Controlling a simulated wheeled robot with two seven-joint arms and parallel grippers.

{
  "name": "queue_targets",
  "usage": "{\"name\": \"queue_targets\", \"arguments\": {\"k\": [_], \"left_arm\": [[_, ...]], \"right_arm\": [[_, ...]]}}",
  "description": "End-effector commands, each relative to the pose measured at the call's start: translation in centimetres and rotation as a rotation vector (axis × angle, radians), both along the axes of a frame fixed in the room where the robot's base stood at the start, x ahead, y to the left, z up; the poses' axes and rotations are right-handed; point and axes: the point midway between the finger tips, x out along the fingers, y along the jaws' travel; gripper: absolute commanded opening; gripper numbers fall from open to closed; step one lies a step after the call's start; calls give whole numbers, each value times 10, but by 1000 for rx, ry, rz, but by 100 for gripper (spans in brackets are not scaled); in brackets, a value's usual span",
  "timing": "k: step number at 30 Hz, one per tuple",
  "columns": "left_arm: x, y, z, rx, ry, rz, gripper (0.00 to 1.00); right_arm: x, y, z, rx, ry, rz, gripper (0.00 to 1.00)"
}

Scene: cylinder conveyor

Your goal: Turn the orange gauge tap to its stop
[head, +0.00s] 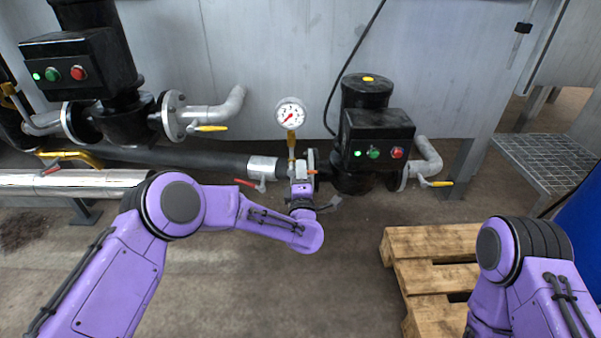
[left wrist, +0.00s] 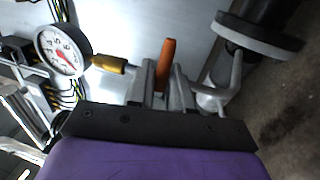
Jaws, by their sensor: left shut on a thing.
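The orange gauge tap (head: 312,172) is a small lever on the pipe below the round white pressure gauge (head: 290,116). In the left wrist view the orange tap (left wrist: 166,62) stands up between the fingers of my left gripper (left wrist: 164,90), which is shut on it. The gauge dial (left wrist: 62,52) with a red needle and its brass stem (left wrist: 108,63) show to the left there. In the head view my left gripper (head: 304,176) is at the tap, and the wrist partly hides the fitting. My right gripper is out of view.
A black pump (head: 367,95) with lit buttons stands right of the gauge, another (head: 88,15) at the left. A red lever (head: 244,183) and yellow levers (head: 436,184) sit on nearby pipes. A wooden pallet (head: 432,242) lies on the floor at right.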

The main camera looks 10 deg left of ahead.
Motion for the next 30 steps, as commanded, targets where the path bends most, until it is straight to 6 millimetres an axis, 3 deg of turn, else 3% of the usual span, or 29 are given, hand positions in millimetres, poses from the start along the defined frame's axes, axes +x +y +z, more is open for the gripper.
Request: {"name": "queue_targets", "arguments": {"k": [2, 3, 4, 14, 17, 25, 30], "left_arm": [[-2, -1, -3, -5, 5, -2, 0], [-2, -1, -3, -5, 5, -2, 26], [-2, -1, -3, -3, 6, -3, 36], [-4, -1, -1, 0, 3, -1, 36], [-18, -4, -2, -1, 4, -4, 36], [-80, -14, -14, 0, 5, -5, 36], [-100, -16, -20, -1, 4, -2, 36]], "right_arm": [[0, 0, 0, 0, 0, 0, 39], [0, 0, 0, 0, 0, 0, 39], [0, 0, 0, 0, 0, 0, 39], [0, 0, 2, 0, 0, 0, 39], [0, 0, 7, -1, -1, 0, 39], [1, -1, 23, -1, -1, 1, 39], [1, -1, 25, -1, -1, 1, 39]]}}
